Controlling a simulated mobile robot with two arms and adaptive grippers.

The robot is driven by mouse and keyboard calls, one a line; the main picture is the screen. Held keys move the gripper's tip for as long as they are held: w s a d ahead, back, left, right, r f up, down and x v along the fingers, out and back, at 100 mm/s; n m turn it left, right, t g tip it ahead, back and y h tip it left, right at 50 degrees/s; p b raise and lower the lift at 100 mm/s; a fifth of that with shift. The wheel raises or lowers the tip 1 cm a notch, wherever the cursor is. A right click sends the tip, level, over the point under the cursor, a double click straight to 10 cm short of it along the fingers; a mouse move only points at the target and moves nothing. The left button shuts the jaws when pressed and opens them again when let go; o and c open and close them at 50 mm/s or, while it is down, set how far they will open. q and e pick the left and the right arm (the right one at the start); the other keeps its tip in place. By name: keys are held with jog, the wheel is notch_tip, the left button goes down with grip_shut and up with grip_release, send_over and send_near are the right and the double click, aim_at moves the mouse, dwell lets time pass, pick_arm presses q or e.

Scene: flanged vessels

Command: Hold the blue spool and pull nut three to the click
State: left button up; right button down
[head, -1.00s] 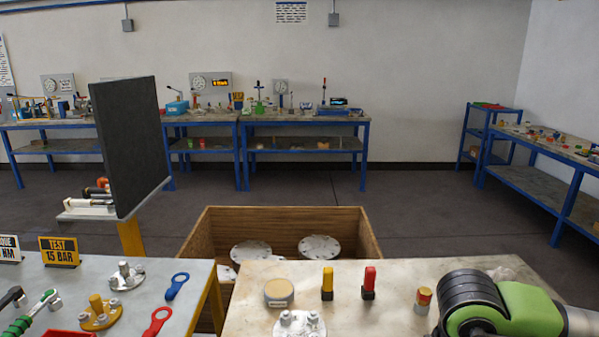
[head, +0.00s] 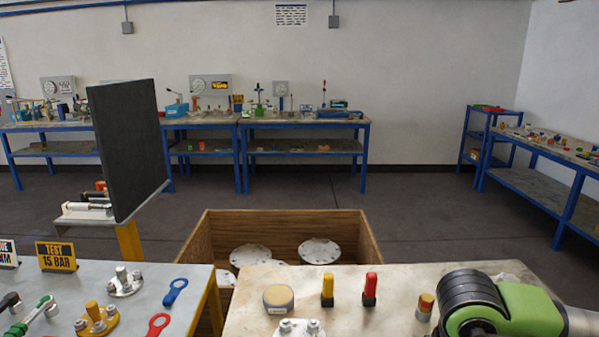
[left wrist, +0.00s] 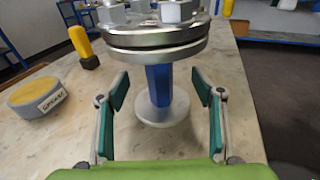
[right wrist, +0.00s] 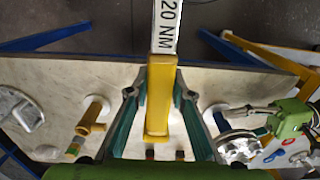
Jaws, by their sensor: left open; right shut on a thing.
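The blue spool (left wrist: 158,84) stands upright on a pale round foot on the bench, under a stack of steel flanges (left wrist: 155,40) with several nuts (left wrist: 176,11) on top. I cannot tell which is nut three. My left gripper (left wrist: 160,86) is open, its fingers on either side of the spool with visible gaps. In the right wrist view, my right gripper (right wrist: 158,92) is shut on the yellow handle (right wrist: 158,108) of a tool marked 20 NM (right wrist: 167,25). The tool's far end is out of view. In the head view the flange top (head: 298,328) is cut by the lower edge.
A grease tin (head: 278,298), a yellow marker (head: 327,289), a red marker (head: 370,289) and a small orange-topped cylinder (head: 424,306) stand on the bench. A wooden crate (head: 282,224) holding flanges is behind. A left table (head: 190,300) carries spanners and fittings.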

pick_arm(q)
jog(key=shift+w+d, duration=0.25)
jog(key=shift+d, duration=0.3)
jog(key=c, duration=1.6)
jog(key=shift+o, duration=0.2)
